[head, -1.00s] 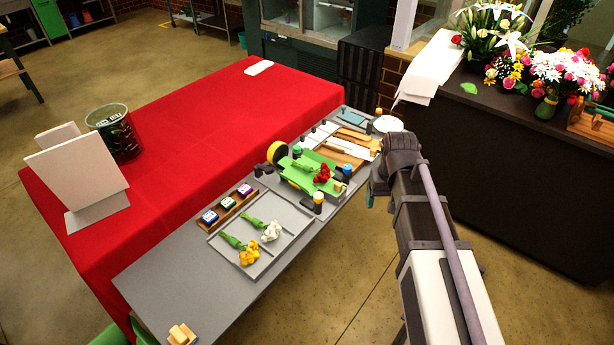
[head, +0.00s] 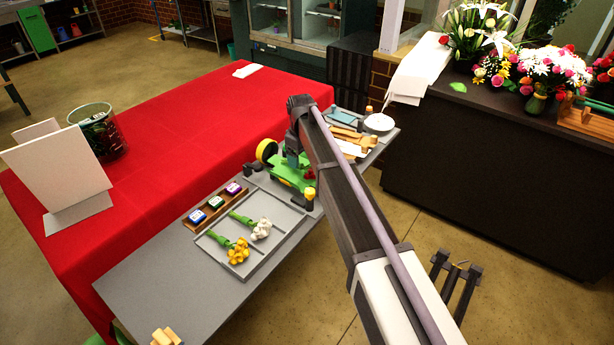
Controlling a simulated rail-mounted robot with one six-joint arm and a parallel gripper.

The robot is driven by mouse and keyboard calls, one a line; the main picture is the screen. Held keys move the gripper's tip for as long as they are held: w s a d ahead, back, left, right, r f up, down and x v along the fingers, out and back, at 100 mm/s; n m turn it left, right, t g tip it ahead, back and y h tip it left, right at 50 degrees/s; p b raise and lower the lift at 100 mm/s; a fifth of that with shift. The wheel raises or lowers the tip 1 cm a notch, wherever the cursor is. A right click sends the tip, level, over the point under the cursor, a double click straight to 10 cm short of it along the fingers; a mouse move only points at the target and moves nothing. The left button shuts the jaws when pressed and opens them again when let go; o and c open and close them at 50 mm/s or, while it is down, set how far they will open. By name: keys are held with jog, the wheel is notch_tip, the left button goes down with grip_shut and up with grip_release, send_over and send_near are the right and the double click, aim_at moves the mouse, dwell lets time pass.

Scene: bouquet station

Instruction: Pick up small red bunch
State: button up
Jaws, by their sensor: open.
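The small red bunch (head: 309,174) lies on the green stand (head: 282,168) on the grey worktop. Only a little of its red shows beside my arm; the rest is hidden. My gripper (head: 293,152) points down over the stand, close to the bunch at its left in the picture. It is open, with nothing seen in it. Its fingertips are small and dark, and I cannot tell whether they touch the bunch.
A grey tray (head: 279,243) with a yellow bunch (head: 238,251) and a white bunch (head: 261,229) is nearer. A wooden rack (head: 213,212) with small coloured blocks stands beside it. A yellow-rimmed roll (head: 266,150) is left of the stand. The red-covered table (head: 180,130) lies behind.

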aim_at(301, 166)
jog(key=f+b, duration=0.5)
jog(key=shift+w+f, duration=0.2)
jog(key=shift+f, duration=0.05)
jog(key=shift+r, duration=0.3)
jog(key=c, duration=1.1)
jog(key=shift+o, duration=0.2)
